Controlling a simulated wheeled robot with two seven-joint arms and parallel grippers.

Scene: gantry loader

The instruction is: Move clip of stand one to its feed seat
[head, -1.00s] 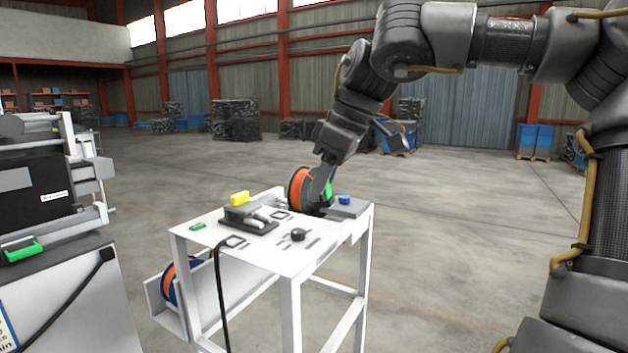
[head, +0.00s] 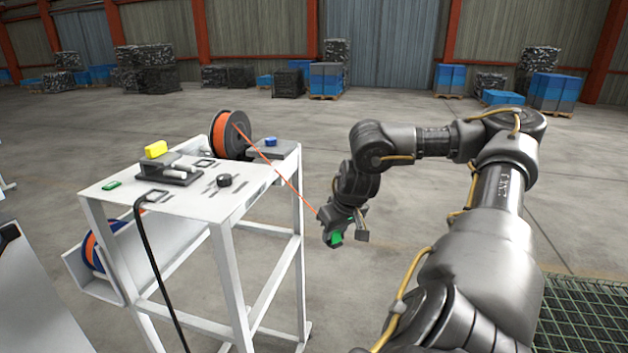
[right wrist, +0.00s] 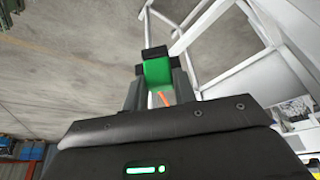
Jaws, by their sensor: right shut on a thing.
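My right gripper (head: 346,232) is shut on a green clip (head: 335,239), held in the air to the right of the white stand (head: 228,207). The clip also shows in the right wrist view (right wrist: 158,71), between the two fingers. An orange strand (head: 285,178) runs taut from the clip up to the orange spool (head: 229,135) at the back of the stand's top. A short orange piece of it shows below the clip in the right wrist view. I cannot pick out the feed seat. My left gripper is out of view.
The stand top carries a yellow block (head: 155,149), a black knob (head: 224,180), a blue knob (head: 271,142) and a small green piece (head: 111,185). A black cable (head: 150,250) hangs in front. A green grating (head: 585,315) lies at lower right.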

